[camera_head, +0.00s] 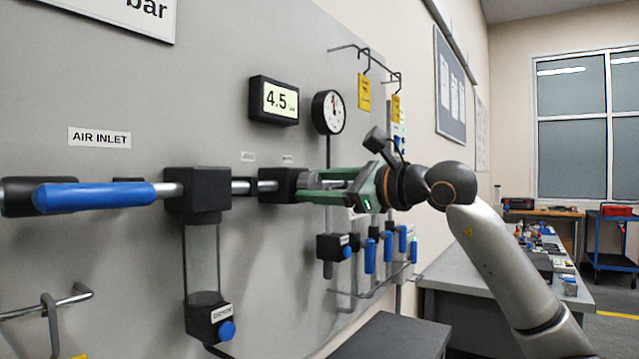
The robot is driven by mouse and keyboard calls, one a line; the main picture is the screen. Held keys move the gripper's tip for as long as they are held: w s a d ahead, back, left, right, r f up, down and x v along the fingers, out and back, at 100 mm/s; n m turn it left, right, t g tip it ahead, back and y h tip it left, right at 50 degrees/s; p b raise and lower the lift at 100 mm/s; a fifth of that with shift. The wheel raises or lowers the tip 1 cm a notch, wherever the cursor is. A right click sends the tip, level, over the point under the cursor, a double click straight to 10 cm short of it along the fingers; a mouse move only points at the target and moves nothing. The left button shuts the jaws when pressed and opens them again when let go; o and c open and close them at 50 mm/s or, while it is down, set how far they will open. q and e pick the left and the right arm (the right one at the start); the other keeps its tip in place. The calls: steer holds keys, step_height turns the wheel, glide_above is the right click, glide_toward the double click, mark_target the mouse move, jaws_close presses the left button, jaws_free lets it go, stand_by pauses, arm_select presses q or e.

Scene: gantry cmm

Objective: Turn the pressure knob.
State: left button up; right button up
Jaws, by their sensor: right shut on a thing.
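My right gripper (318,187) reaches in from the right with its green fingers against the front of a black regulator block (284,185) on the grey wall panel. It is shut on the pressure knob, which is mostly hidden between the fingers. A digital display (274,100) above reads 4.5; its unit is too small to read clearly. A round dial gauge (328,112) stands right of the display, on a stem above the gripper. My left gripper is not in view.
A lever with a blue handle (95,196) sticks out on the left, by the AIR INLET label (99,138). A clear filter bowl (203,262) hangs below the pipe. Several blue-handled valves (388,247) are below right of the gripper. A workbench (470,270) stands behind my right arm.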

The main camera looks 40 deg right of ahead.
steer(key=m+p, duration=0.1)
steer(key=m, duration=0.1)
steer(key=shift+r+m, duration=0.1)
steer(key=shift+m, duration=0.2)
steer(key=shift+m+p, duration=0.3)
steer(key=shift+m, duration=0.6)
steer(key=m+p, duration=0.1)
steer(key=m, duration=0.2)
steer(key=shift+g, duration=0.3)
steer(key=m+p, duration=0.1)
steer(key=m, duration=0.3)
steer(key=shift+d+y, duration=0.15)
steer(key=shift+y, duration=0.15)
steer(key=shift+m+p, duration=0.55)
steer(key=shift+m, duration=1.15)
